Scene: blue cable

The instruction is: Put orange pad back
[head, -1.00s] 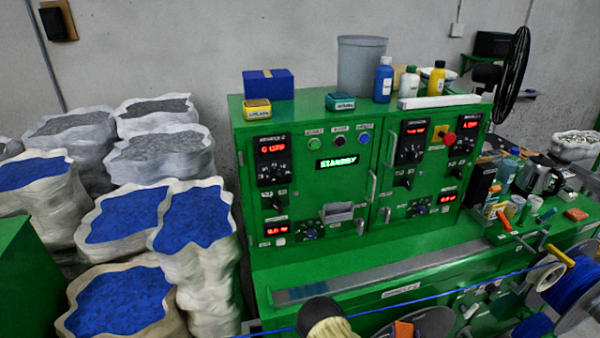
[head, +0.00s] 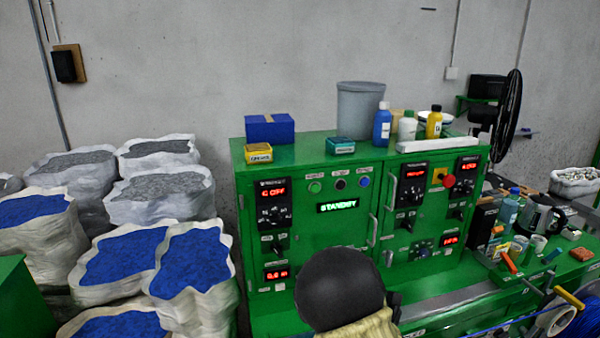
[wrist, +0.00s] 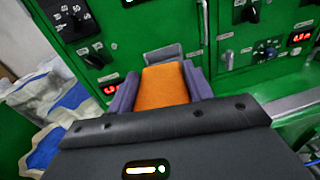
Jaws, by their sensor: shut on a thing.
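The orange pad (wrist: 162,90) is between the two purple fingers of my gripper (wrist: 162,74) in the wrist view, which are shut on it from both sides. Its far end points at a grey tray-like holder (wrist: 163,52) on the front of the green cabinet. The pad's end looks close to the holder, but I cannot tell whether they touch. In the head view my dark rounded arm part covers the holder, the gripper and the pad.
The green cabinet (head: 330,235) has knobs, red displays and handles close around the holder. Sacks of blue granules (head: 195,262) stand at the left. Bottles and boxes sit on top of the cabinet. The right bench holds a kettle (head: 540,213) and small items.

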